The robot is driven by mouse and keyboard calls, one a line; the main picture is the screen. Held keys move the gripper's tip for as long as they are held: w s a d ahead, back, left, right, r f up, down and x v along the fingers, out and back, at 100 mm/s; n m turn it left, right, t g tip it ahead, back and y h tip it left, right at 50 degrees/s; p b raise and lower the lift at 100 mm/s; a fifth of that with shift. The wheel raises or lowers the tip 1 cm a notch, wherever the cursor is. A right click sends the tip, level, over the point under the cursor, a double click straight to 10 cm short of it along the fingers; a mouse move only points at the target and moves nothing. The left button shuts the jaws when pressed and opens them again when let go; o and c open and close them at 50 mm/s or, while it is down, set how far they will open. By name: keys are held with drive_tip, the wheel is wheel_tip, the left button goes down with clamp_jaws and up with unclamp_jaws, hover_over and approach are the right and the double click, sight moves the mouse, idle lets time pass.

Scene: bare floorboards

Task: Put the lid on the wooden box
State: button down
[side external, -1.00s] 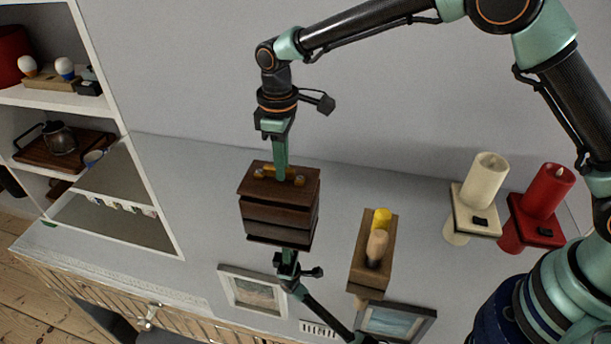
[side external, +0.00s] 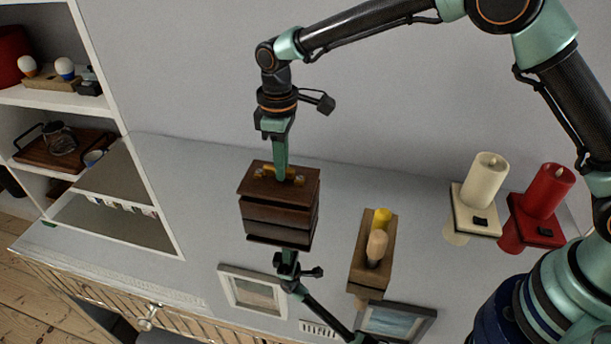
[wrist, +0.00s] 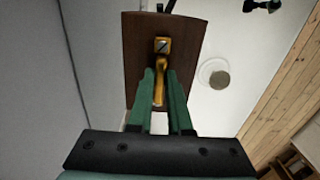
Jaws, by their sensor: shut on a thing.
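The dark brown wooden box (side external: 276,214) stands on the glossy light worktop. My gripper (side external: 281,172) points straight down and is shut on the handle. In the wrist view, the green fingers (wrist: 161,88) close on both sides of the handle (wrist: 161,62), and the brown lid (wrist: 140,45) fills the middle. The box is hidden under the lid there.
A wooden holder (side external: 360,272) with a yellow piece and a wooden peg stands right of the box. A white candle (side external: 486,180) and a red candle (side external: 548,190) stand farther right. White shelves (side external: 60,100) are at left. The worktop mirrors the scene.

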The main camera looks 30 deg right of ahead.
drive_tip(key=shift+f, duration=0.85)
idle(0.3)
drive_tip(key=c, duration=0.8)
unclamp_jaws()
drive_tip(key=shift+o, duration=0.2)
drive_tip(key=shift+r, duration=3.5)
drive_tip(key=shift+r, duration=0.1)
